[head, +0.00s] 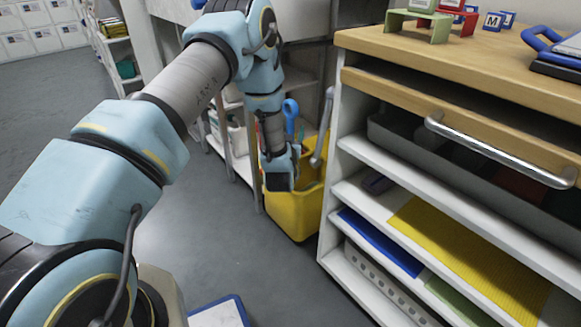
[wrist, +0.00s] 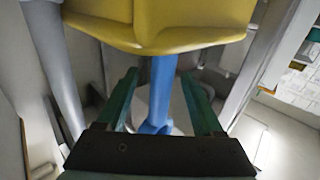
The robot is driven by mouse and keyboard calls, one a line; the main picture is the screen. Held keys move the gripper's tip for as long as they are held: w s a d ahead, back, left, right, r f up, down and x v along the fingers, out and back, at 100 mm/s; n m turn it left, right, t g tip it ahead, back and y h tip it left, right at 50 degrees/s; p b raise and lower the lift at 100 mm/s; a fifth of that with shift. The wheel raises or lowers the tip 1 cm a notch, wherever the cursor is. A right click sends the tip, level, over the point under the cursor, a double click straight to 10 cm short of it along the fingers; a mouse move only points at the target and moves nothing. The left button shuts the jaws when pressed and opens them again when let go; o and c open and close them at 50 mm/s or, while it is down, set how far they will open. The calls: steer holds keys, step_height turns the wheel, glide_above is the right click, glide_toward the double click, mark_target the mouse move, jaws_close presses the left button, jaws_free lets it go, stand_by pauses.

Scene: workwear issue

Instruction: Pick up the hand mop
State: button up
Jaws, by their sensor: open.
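The hand mop's blue handle (head: 290,112) stands up out of a yellow bucket (head: 300,215) in the head view, its lower part hidden by my arm and the bucket. In the wrist view a blue shaft (wrist: 161,92) extends from the yellow bucket (wrist: 160,24) and lies between the two dark green fingers of my gripper (wrist: 160,75). The fingers are open, with a gap visible on each side of the shaft. In the head view my gripper (head: 279,178) is at the bucket's near side, and its fingers cannot be made out.
A grey handle (head: 324,125) also sticks up from the bucket at its right. A wooden-topped shelf unit (head: 345,75) stands close on the right, with a metal bar handle (head: 500,150). Metal shelving is behind the bucket. Grey floor (head: 220,225) is clear to the left.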

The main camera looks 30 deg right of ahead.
steer(key=shift+x, duration=1.55)
jaws_close()
